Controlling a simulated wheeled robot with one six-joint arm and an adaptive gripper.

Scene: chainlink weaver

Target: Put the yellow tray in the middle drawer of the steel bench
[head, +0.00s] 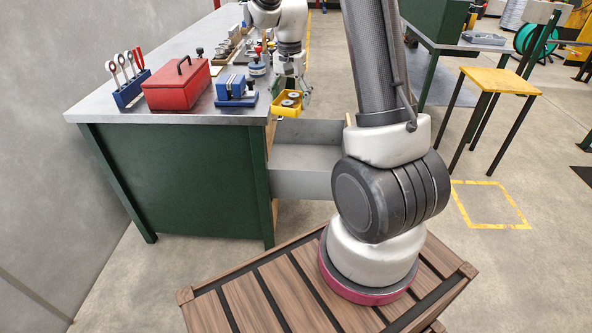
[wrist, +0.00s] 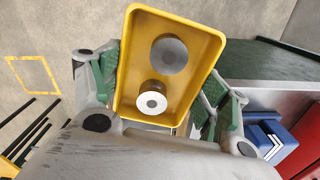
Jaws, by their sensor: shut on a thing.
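The yellow tray (head: 285,112) is held in the air beside the bench's right edge, at about the height of its top. My gripper (head: 297,98) is shut on it. The steel bench (head: 180,180) has dark green sides and a grey top. A grey drawer (head: 300,184) stands pulled out on its right side, below the tray. I cannot tell which level this drawer is; my arm hides part of it.
On the bench top are a red toolbox (head: 177,84), a blue vise-like tool (head: 236,91) and a blue tool rack (head: 130,90). More small items stand farther back. A yellow stool (head: 502,81) stands at the right. Floor around the yellow marked square (head: 490,204) is clear.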

